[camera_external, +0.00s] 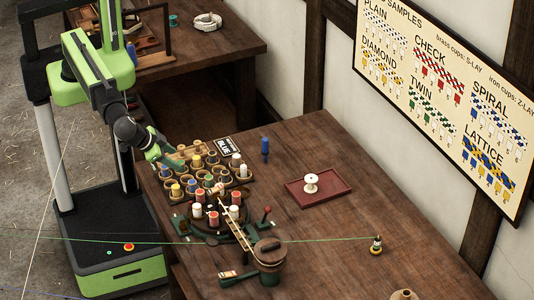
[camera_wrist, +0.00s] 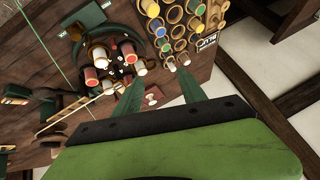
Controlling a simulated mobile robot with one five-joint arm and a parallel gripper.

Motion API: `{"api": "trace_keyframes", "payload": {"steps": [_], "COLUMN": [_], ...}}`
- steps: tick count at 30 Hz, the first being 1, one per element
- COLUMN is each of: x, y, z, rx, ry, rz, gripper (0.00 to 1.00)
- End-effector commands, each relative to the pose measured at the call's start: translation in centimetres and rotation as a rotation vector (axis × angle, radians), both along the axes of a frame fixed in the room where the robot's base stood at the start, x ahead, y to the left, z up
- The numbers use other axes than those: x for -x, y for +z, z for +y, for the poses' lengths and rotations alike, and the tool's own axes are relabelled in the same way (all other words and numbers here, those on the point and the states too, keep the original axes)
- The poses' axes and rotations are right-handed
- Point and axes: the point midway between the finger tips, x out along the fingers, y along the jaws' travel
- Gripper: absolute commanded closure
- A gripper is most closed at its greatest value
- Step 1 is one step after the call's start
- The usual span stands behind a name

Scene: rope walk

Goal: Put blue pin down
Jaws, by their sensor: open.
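A blue pin (camera_external: 265,148) stands upright and alone on the bare table, right of the small lettered card. My gripper (camera_external: 174,160) is at the left edge of the table, by the rack of cups, well apart from that pin. In the wrist view its two dark green fingers (camera_wrist: 158,80) are spread with nothing held between them. The rack (camera_external: 185,148) holds blue, yellow and white pins in some of its round cups. Blue-topped pins (camera_wrist: 165,47) also show in the rack in the wrist view. I cannot make out the lone blue pin there.
A dark red tray (camera_external: 335,191) with a white spool (camera_external: 311,183) lies right of the card (camera_external: 227,147). A round stand with red and white bobbins (camera_external: 213,219) is in front of the rack. A green line crosses the table to a small post (camera_external: 376,246). The right side is mostly clear.

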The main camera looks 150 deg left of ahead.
Motion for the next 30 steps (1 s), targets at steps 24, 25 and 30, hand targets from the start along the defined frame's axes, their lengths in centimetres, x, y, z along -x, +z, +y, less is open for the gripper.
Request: {"api": "trace_keyframes", "payload": {"steps": [24, 25, 30], "x": [3.7, 4.1, 6.2], "y": [-9.4, -9.7, -11.5], "z": [26.5, 27.0, 30.5], "rx": [-0.598, -0.598, -0.598], "ry": [0.563, 0.563, 0.563], "rz": [-0.152, -0.152, -0.152], "gripper": [0.52, 0.52, 0.52]}}
